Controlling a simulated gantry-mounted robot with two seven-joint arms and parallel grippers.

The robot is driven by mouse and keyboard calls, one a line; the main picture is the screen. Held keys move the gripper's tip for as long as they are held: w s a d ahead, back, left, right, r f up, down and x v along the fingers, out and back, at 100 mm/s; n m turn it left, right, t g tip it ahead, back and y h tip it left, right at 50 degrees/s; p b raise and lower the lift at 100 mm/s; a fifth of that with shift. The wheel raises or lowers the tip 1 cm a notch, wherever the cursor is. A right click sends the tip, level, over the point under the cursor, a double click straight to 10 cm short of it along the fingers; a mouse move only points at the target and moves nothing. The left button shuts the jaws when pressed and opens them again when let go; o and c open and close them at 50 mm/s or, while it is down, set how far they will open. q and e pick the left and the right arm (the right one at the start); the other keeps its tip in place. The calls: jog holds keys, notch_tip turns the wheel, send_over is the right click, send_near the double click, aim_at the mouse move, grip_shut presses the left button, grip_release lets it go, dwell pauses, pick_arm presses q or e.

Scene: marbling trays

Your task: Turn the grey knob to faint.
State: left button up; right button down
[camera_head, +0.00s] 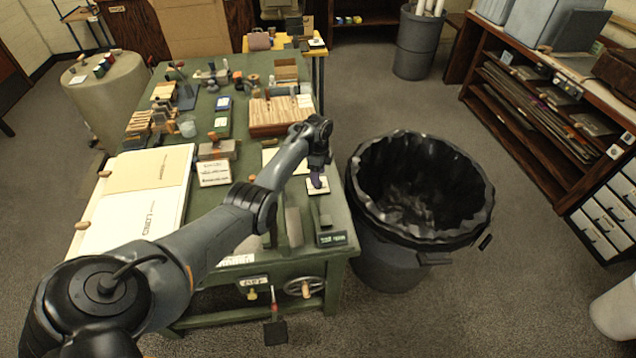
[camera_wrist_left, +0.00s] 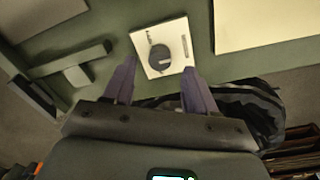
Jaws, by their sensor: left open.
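The dark grey round knob (camera_wrist_left: 159,56) sits on a white square plate (camera_wrist_left: 178,36) with small dark marks, on the green bench top. The marks are too small to read, so I cannot tell the knob's setting. The white plate also shows in the head view (camera_head: 312,191) near the bench's right edge, with the knob hidden there by my gripper. My left gripper (camera_wrist_left: 158,82) is open and empty. Its two purple fingers are spread on either side of the plate's near part in the wrist view. In the head view it (camera_head: 317,181) points down over the plate. My right gripper is out of view.
A large black-lined bin (camera_head: 420,240) stands close by the bench's right edge. A small dark sign (camera_head: 332,239) and a grey block (camera_head: 294,227) are nearer the front. A wooden rack (camera_head: 270,128) stands behind the plate.

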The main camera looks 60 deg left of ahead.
pick_arm(q)
jog(key=shift+f+b, duration=0.55)
jog(key=shift+f, duration=1.2)
jog(key=c, duration=1.1)
jog(key=shift+o, duration=0.2)
